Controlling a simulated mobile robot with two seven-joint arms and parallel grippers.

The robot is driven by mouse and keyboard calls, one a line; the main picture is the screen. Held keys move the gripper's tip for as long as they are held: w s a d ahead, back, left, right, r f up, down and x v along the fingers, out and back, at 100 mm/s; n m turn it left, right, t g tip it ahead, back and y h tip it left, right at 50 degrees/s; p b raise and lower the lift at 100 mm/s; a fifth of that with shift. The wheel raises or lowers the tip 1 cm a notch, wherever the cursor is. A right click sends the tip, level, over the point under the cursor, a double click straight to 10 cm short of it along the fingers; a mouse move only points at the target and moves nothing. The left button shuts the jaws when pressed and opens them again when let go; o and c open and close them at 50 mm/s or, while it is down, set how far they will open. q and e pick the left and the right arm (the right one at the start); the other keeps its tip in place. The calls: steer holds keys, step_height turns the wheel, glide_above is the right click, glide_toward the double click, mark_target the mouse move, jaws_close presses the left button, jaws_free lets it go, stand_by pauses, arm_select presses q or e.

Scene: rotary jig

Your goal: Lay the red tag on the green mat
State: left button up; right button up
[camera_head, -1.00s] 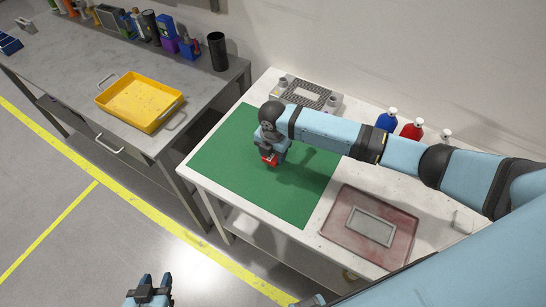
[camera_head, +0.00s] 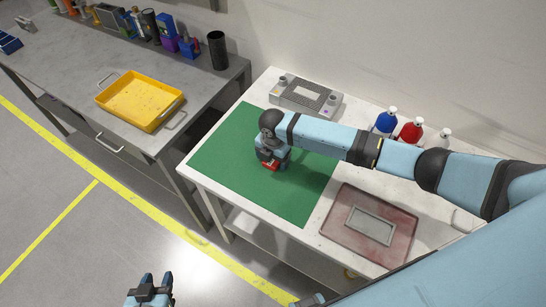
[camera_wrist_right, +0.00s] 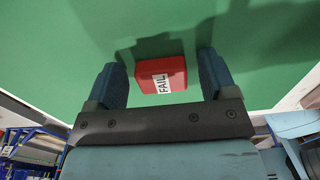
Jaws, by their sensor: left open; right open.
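The red tag (camera_head: 271,166) is at the green mat (camera_head: 222,162), under my right gripper (camera_head: 270,163) in the head view. In the right wrist view the tag (camera_wrist_right: 161,75) shows a white "FAIL" label and sits between the two spread fingers of the right gripper (camera_wrist_right: 166,80), with a gap on each side. It appears to lie on the mat (camera_wrist_right: 60,50). My right gripper is open around it. My left gripper (camera_head: 148,290) is open and empty at the bottom of the head view, away from the tables.
A grey jig box (camera_head: 306,95) stands behind the mat. A reddish tray with a grey frame (camera_head: 340,240) lies to its right. Blue (camera_head: 386,121), red (camera_head: 411,130) and white bottles stand at the back. A yellow tray (camera_head: 118,95) is on the grey bench.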

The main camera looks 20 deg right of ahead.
arm_select(q)
steer(key=shift+d+f+b, duration=0.1)
steer(key=shift+f+b, duration=0.2)
steer(key=shift+b, duration=0.15)
arm_select(e)
step_height(320, 180, up, 12)
stand_by(0.4)
